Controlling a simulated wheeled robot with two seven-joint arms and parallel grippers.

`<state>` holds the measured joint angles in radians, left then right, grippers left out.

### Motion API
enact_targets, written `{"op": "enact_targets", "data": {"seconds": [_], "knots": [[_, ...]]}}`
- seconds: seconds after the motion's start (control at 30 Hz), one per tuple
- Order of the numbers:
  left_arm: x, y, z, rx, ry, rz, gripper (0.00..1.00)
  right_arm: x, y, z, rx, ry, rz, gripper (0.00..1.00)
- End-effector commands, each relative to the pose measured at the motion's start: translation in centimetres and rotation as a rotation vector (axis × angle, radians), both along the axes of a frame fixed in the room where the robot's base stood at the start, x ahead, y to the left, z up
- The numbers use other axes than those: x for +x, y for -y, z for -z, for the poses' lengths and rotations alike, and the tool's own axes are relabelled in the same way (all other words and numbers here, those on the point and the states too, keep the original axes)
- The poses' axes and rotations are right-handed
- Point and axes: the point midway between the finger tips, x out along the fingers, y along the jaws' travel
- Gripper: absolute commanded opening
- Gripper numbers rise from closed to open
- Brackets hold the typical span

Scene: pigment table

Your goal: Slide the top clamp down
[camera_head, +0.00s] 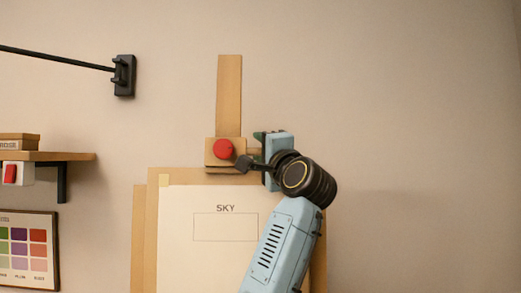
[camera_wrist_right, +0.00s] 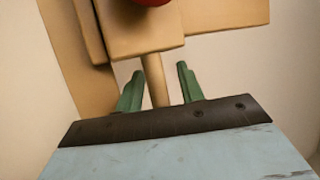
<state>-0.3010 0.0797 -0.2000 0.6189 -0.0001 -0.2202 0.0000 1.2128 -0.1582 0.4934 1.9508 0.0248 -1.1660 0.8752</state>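The top clamp (camera_head: 212,153) is a wooden block with a red knob (camera_head: 223,149) on the upright wooden mast (camera_head: 229,95). Its lower edge appears close to the top of the board holding the "SKY" sheet (camera_head: 180,230); I cannot tell whether they touch. My right gripper (camera_head: 261,146) is at the clamp's right side. In the right wrist view, the clamp block (camera_wrist_right: 140,32) is ahead, and its wooden peg (camera_wrist_right: 155,82) stands between the green fingers of my right gripper (camera_wrist_right: 158,80). The fingers are apart, with a gap beside the peg. My left gripper is out of view.
A black wall bracket with a rod (camera_head: 123,76) is at upper left. A wooden shelf (camera_head: 70,156) with a box and a red switch is at left, above a colour chart (camera_head: 28,250). The wall right of the mast is clear.

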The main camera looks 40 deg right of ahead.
Motion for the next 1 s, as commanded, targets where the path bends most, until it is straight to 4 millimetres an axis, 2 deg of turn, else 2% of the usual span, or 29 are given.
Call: {"op": "enact_targets", "data": {"seconds": [0.17, 0.33, 0.8, 1.0], "knots": [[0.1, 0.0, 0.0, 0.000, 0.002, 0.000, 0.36, -0.1, 0.0, 0.0, 0.000, 0.001, 0.000, 0.38], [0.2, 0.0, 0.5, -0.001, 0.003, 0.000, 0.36, -1.3, -0.3, 0.5, -0.001, 0.003, 0.000, 0.38], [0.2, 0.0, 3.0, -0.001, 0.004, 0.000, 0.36, -10.1, -2.2, 3.8, 0.000, 0.003, 0.001, 0.38], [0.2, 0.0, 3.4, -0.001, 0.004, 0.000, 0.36, -12.1, -2.6, 4.3, 0.000, 0.002, 0.001, 0.38]]}}
